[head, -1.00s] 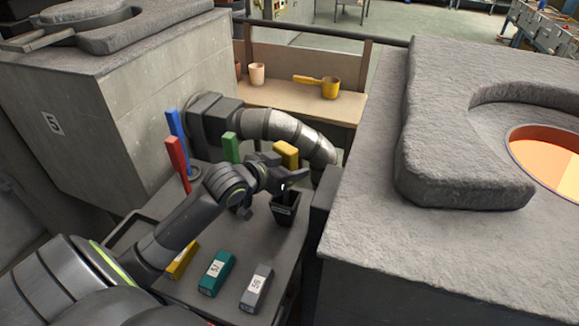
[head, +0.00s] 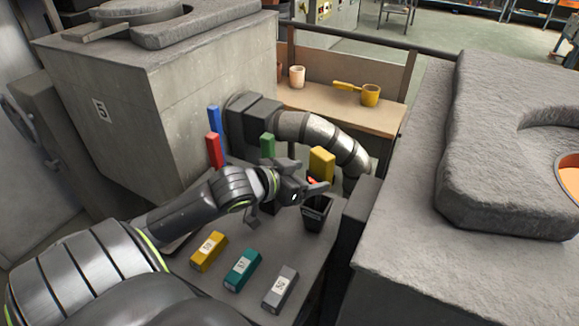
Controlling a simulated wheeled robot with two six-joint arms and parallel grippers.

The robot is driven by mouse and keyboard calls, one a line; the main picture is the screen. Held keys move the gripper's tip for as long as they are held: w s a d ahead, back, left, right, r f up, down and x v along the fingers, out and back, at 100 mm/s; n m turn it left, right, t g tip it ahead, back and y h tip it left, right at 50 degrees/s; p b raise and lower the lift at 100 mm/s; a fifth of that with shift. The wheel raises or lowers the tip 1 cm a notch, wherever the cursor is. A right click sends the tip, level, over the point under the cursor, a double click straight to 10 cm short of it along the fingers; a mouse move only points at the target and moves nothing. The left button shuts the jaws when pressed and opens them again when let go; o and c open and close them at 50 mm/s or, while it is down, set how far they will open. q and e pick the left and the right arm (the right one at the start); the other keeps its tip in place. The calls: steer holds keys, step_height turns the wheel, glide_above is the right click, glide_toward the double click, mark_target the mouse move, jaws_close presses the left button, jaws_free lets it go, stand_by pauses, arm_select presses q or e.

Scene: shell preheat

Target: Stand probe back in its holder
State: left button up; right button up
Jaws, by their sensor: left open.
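A probe with a yellow block handle (head: 321,162) stands about upright at the black square holder (head: 317,214) on the grey bench. A small orange-red bit shows below the handle, and my gripper hides most of the lower part. I cannot tell how deep the probe sits in the holder. My left gripper (head: 312,190) is open, just below and left of the yellow handle and above the holder's rim. Probes with green (head: 267,145), red (head: 214,150) and blue (head: 215,120) handles stand farther left. My right gripper is out of view.
Yellow (head: 208,251), teal (head: 242,270) and grey (head: 280,289) labelled blocks lie on the bench front. A bent metal duct (head: 322,135) runs behind. A grey furnace block (head: 400,240) with a glowing opening stands at right, and another (head: 130,100) at left. A wooden shelf (head: 345,107) holds a cup and ladle.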

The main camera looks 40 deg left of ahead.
arm_select(q)
steer(key=p+v, duration=0.1)
steer(key=v, duration=0.4)
steer(key=shift+s+r, duration=0.1)
steer(key=shift+s, duration=0.1)
steer(key=shift+s, duration=0.1)
stand_by(0.5)
